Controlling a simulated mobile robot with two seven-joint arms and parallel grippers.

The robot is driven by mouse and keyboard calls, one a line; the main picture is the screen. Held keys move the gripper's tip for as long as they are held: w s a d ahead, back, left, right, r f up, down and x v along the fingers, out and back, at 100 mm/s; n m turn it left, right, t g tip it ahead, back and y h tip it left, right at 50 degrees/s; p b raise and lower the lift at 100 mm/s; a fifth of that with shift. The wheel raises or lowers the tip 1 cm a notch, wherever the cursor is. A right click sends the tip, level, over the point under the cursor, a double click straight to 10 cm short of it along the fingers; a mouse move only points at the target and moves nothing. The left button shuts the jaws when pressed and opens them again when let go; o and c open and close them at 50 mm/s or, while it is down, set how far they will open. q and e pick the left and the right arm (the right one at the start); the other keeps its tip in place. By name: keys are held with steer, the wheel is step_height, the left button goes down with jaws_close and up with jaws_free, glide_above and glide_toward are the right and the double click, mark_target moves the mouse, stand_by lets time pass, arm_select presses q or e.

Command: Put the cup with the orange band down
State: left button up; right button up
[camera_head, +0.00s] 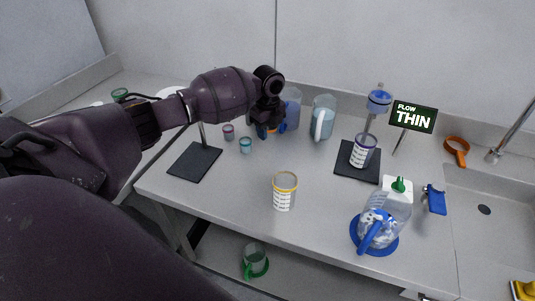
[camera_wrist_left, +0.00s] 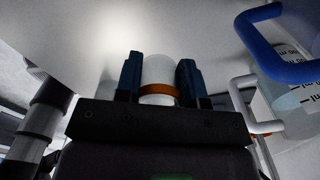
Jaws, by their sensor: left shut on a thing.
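My left gripper (camera_head: 268,128) reaches over the back of the bench. In the left wrist view, its two dark blue fingers (camera_wrist_left: 158,78) are shut on a pale cup with an orange band (camera_wrist_left: 159,96). In the head view the gripper mostly hides this cup, and only a bit of orange shows below the jaws. I cannot tell whether the cup's base touches the bench (camera_head: 235,195). My right gripper is not in view.
Pitchers (camera_head: 323,118) stand just right of my left gripper. Two small cups (camera_head: 245,145) stand left of it. A cup with a yellow band (camera_head: 284,191) stands at the front middle. A dark stand plate (camera_head: 194,162) lies left. Bare bench lies between them.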

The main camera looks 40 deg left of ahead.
arm_select(q)
step_height(320, 180, down, 3)
steer(key=shift+f+b, duration=0.1)
steer(key=shift+b, duration=1.15)
steer(key=shift+f+b, duration=0.3)
steer(key=shift+f, duration=0.05)
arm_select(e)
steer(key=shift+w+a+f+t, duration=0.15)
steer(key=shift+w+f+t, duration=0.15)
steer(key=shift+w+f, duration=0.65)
